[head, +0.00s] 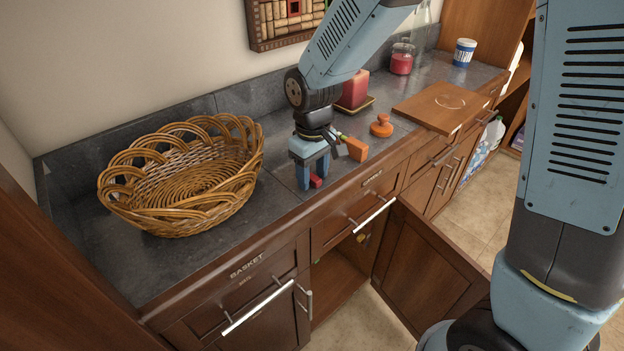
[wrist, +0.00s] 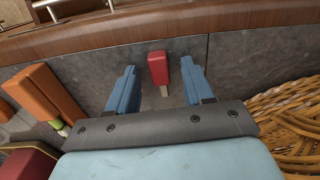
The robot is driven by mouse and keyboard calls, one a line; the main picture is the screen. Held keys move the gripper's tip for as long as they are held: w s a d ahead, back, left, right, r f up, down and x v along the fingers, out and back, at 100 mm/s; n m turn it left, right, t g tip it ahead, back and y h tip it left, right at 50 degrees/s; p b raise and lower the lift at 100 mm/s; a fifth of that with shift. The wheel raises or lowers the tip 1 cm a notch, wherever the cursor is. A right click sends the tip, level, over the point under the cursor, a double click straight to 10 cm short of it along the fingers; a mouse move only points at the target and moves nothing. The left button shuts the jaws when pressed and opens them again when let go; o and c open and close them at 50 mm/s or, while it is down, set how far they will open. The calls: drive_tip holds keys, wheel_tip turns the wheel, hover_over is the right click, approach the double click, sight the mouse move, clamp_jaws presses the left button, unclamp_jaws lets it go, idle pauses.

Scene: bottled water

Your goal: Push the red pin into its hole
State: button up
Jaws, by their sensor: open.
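My gripper (head: 312,177) points down just above the dark stone counter, with its two blue fingers apart. A small red block with a pale stem, which looks like the red pin (head: 317,181), is at the fingers near the counter's front edge. In the wrist view the red pin (wrist: 158,66) shows between the spread fingertips of my gripper (wrist: 159,68), with a gap on each side. Its pale stem points toward the wrist. I cannot tell whether the fingers reach down around it. No hole for it can be made out.
A wicker basket (head: 190,178) stands left of my gripper. Close on the right is an orange block with a yellow-green part (head: 356,150). Behind are a red candle (head: 355,90) and an orange knob-shaped thing (head: 381,127). A wooden board (head: 440,106) lies farther right. A cabinet door (head: 425,270) hangs open below.

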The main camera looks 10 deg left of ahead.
drive_tip(key=shift+c, duration=0.4)
clamp_jaws()
